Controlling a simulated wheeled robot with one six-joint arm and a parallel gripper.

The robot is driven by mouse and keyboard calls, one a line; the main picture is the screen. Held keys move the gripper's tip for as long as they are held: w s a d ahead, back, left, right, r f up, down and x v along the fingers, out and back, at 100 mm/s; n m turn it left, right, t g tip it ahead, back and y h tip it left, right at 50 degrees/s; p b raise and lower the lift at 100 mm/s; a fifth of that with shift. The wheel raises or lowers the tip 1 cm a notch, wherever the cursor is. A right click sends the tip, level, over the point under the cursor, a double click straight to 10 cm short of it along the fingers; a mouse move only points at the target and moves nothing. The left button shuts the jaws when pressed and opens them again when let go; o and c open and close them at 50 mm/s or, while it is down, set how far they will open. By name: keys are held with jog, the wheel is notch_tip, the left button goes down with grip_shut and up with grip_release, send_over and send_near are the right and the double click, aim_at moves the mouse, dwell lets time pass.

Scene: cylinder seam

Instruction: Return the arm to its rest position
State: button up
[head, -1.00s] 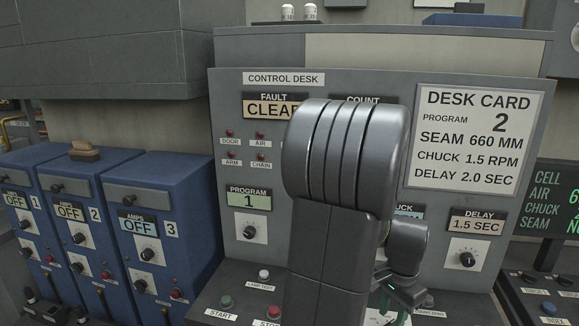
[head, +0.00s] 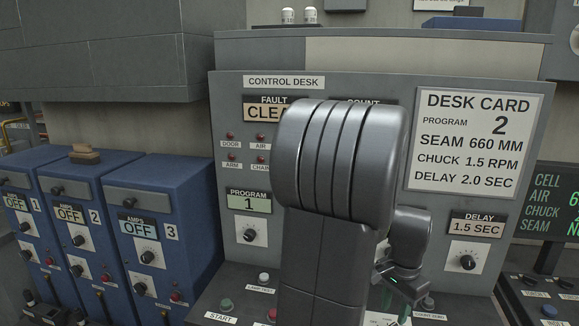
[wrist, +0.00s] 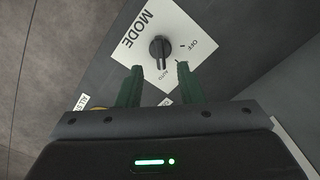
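My arm (head: 342,160) fills the middle of the head view, bent in front of the control desk (head: 490,90). My gripper (wrist: 160,75) shows two green fingers standing apart in the wrist view, with nothing held between them. Just past the fingertips is the black mode knob (wrist: 160,51) on its white plate; I cannot tell whether they touch it.
The desk has a program dial (head: 249,232), a delay dial (head: 467,262) and a start button (head: 226,305). Blue power units (head: 150,225) stand at the left. A dark screen (head: 558,204) is at the right. A desk card (head: 476,140) is on the upper panel.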

notch_tip(320, 180, down, 6)
jog(key=shift+r, duration=0.2)
jog(key=shift+w+r+n, duration=0.1)
jog(key=shift+r+n, duration=0.05)
jog(key=shift+n, duration=0.95)
jog(key=n+p, duration=0.1)
jog(key=n, duration=0.6)
notch_tip(320, 180, up, 14)
jog(key=shift+f, duration=0.2)
jog(key=shift+r, duration=0.1)
